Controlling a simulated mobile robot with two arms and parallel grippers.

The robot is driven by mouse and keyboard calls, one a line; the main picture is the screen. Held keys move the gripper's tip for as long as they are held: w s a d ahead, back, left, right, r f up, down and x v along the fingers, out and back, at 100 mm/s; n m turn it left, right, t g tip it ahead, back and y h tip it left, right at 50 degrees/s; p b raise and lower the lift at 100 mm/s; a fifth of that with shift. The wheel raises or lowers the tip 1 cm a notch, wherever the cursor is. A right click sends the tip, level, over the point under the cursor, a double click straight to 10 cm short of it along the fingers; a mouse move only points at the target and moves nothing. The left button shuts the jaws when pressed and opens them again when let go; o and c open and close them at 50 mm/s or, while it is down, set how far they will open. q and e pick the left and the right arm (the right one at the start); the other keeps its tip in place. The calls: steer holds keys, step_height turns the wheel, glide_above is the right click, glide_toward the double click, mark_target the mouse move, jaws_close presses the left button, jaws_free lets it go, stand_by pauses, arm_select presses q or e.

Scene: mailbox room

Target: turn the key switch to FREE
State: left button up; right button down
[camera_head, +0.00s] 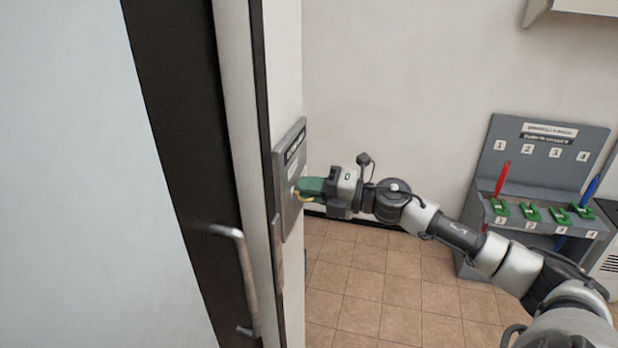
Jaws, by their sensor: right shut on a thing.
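The key switch panel (290,170) is a grey plate on the narrow white wall beside the door frame. It is seen at a steep angle, so its lettering and the switch position cannot be read. My right gripper (322,188) is at the panel, coming from the right. It is shut on a green key (311,185) whose near end meets the panel face. A bit of yellow shows just below the green part. The fingers hide part of the key, and whether it sits fully in the switch cannot be told. My left gripper is not in view.
A door with a metal handle (242,275) stands at the left, below and left of the panel. At the right, a grey stand (541,160) has numbered slots, several green pieces, a red stick (502,180) and a blue stick (591,188). Tiled floor (365,285) is open between them.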

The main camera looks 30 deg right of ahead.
steer(key=shift+f+m+p, duration=0.1)
steer(key=shift+m+p, duration=0.55)
steer(key=shift+m, duration=0.45)
steer(key=c, duration=1.2)
jaws_free()
steer(key=shift+d+f, duration=0.1)
steer(key=shift+c, duration=0.2)
steer(key=shift+s+d+f+b, duration=0.2)
steer(key=shift+s+d+b, duration=0.1)
steer(key=shift+s+b, duration=0.05)
steer(key=b+v, duration=0.2)
steer(key=v, duration=0.8)
steer(key=shift+r+b, duration=0.2)
steer(key=shift+b, duration=0.1)
